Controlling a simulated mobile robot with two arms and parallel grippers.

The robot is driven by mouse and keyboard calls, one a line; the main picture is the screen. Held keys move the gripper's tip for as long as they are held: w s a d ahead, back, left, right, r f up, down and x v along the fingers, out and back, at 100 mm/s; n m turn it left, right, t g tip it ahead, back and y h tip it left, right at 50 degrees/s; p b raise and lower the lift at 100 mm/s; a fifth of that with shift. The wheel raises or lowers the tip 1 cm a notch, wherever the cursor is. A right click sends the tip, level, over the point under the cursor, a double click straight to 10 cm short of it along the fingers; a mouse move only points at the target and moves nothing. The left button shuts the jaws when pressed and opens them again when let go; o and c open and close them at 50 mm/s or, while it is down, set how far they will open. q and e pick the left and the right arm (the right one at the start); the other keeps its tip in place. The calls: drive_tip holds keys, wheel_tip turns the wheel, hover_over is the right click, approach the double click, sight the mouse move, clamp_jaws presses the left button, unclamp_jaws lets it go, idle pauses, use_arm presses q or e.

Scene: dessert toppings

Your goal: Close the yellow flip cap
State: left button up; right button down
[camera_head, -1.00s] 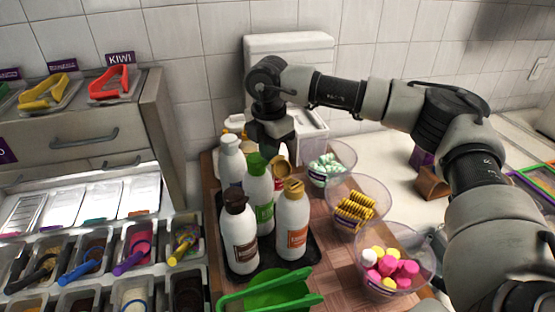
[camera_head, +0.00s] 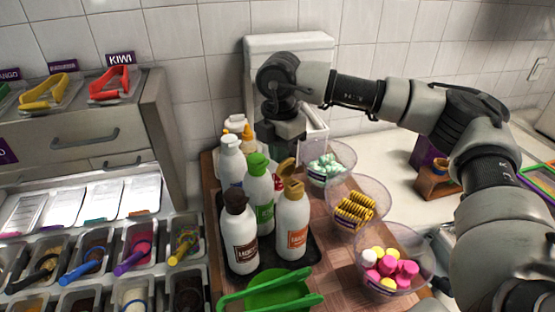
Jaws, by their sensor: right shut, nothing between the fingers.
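The yellow flip cap (camera_head: 292,190) sits on a white bottle with an orange label (camera_head: 292,232), at the right of the bottle group. Its lid (camera_head: 286,169) appears raised behind the cap's base, so the cap looks open. My right gripper (camera_head: 287,146) is behind and above this bottle, shut and empty. It seems apart from the lid, but its fingertips are partly hidden and the gap is hard to judge. My left gripper is not in view.
A green-capped bottle (camera_head: 259,195), a brown-capped bottle (camera_head: 239,235) and a white-capped bottle (camera_head: 230,160) crowd the left side. Clear bowls of sweets, the nearest with pink and yellow pieces (camera_head: 385,268), stand to the right. Green tongs (camera_head: 265,292) lie in front.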

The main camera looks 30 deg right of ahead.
drive_tip(key=shift+s+d+r, duration=0.1)
drive_tip(key=shift+s+r, duration=0.15)
drive_tip(key=shift+s, duration=0.3)
drive_tip(key=shift+s+d+f, duration=0.1)
drive_tip(key=shift+s+f, duration=0.05)
drive_tip(key=shift+s, duration=0.4)
drive_tip(key=shift+s+d+b, duration=0.2)
drive_tip(key=shift+s+b, duration=0.55)
drive_tip(key=shift+s, duration=0.75)
drive_tip(key=shift+f, duration=0.1)
drive_tip(key=shift+s+f+b, duration=0.15)
drive_tip(key=shift+f+b, duration=0.5)
drive_tip(key=shift+b, duration=0.1)
wheel_tip(320, 180, up, 8)
drive_tip(key=p, duration=0.5)
